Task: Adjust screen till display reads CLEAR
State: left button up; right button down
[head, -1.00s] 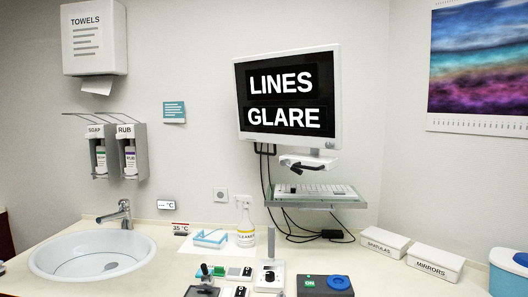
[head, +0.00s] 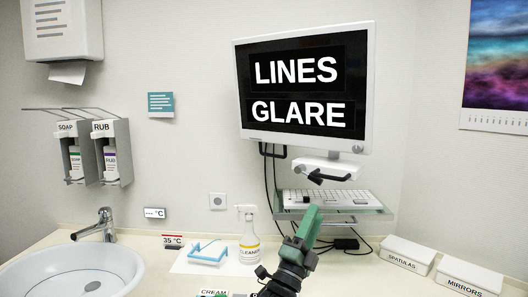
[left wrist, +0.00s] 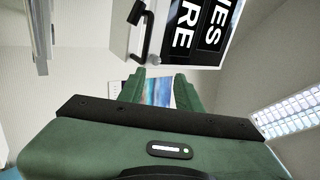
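The screen (head: 305,88) is a white-framed monitor on the wall, slightly tilted, reading LINES and GLARE. A dark handle (head: 272,151) hangs under its lower left edge, and a small round grey piece (head: 358,149) sits at its lower right corner. A white mount (head: 333,166) with a dark lever (head: 325,177) is below it. My left gripper (head: 310,210) is green and points up in front of the keyboard shelf, below the screen. In the left wrist view its fingers (left wrist: 160,76) are apart and empty; part of the screen (left wrist: 200,30) and a dark handle (left wrist: 146,36) show beyond them. My right gripper is out of view.
A keyboard shelf (head: 340,202) juts from the wall under the screen, with cables hanging. A spray bottle (head: 249,235) and a blue rack (head: 208,252) stand left of my arm. Boxes marked SPATULAS (head: 407,253) and MIRRORS (head: 470,275) are at right. A sink (head: 75,275) is at left.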

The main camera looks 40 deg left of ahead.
aim_at(312, 87)
jog(key=i+j, duration=0.15)
jog(key=j, duration=0.25)
jog(key=i+j, duration=0.15)
jog(key=j, duration=0.2)
jog(key=i+j, duration=0.15)
jog(key=j, duration=0.25)
jog(key=i+j, duration=0.15)
jog(key=j, duration=0.2)
